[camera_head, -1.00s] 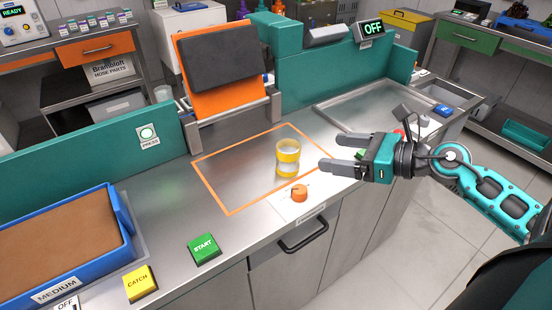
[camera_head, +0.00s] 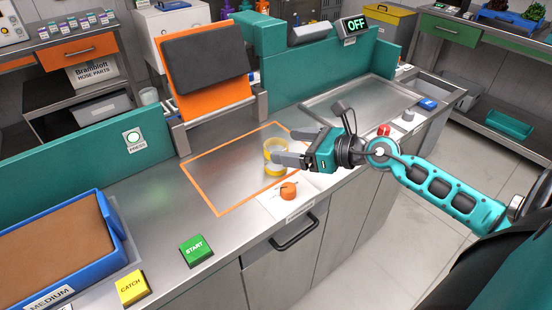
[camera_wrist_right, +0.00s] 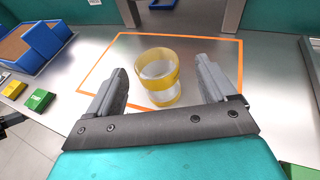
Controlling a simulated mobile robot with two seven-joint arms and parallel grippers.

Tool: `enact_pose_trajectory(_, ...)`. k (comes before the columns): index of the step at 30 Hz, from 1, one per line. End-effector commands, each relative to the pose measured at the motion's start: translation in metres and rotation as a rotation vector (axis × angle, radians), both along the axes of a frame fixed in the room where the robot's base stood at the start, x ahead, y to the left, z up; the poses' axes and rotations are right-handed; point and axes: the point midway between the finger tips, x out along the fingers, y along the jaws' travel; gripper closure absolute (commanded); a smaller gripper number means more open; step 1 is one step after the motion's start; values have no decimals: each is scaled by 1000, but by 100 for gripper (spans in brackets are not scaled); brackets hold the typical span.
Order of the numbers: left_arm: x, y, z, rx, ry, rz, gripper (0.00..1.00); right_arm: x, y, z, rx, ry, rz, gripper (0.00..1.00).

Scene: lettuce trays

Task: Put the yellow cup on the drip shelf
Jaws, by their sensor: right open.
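The yellow cup (camera_head: 270,146), clear-whitish with yellow bands, stands upright inside the orange outline on the steel counter. In the right wrist view the cup (camera_wrist_right: 158,91) is between the two fingers, with a gap on each side. My right gripper (camera_head: 283,146) is open, and its fingers partly hide the cup in the head view. Nothing in view is labelled as the drip shelf, so I cannot tell which surface it is.
An orange dial (camera_head: 288,191) sits just in front of the cup. Behind the outline stands a tilted orange panel (camera_head: 211,101) with a dark pad. A blue tray (camera_head: 113,219) and START (camera_head: 197,249) and CATCH (camera_head: 131,288) buttons lie left. A sunken steel area (camera_head: 352,100) is at the right.

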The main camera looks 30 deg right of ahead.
Motion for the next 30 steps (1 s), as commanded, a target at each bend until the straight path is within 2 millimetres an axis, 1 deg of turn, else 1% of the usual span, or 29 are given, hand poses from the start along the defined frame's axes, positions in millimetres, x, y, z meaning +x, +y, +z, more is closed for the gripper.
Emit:
enact_pose_trajectory(4, 0, 0, 6, 0, 0, 0, 100, 16, 14, -2, 3, -4, 0, 16)
enact_pose_trajectory(9, 0, 0, 6, 0, 0, 0, 100, 30, 21, -9, 1, -3, -1, 16)
enact_pose_trajectory(12, 1, 0, 6, 0, -1, 0, 100, 34, 23, -11, 1, -2, -1, 16)
enact_pose_trajectory(19, 3, 0, 7, 0, -6, 0, 100, 34, 23, -11, 0, 0, 0, 16)
enact_pose_trajectory(30, 4, 0, 8, 0, -7, 0, 100, 34, 23, -11, -1, 0, 0, 51)
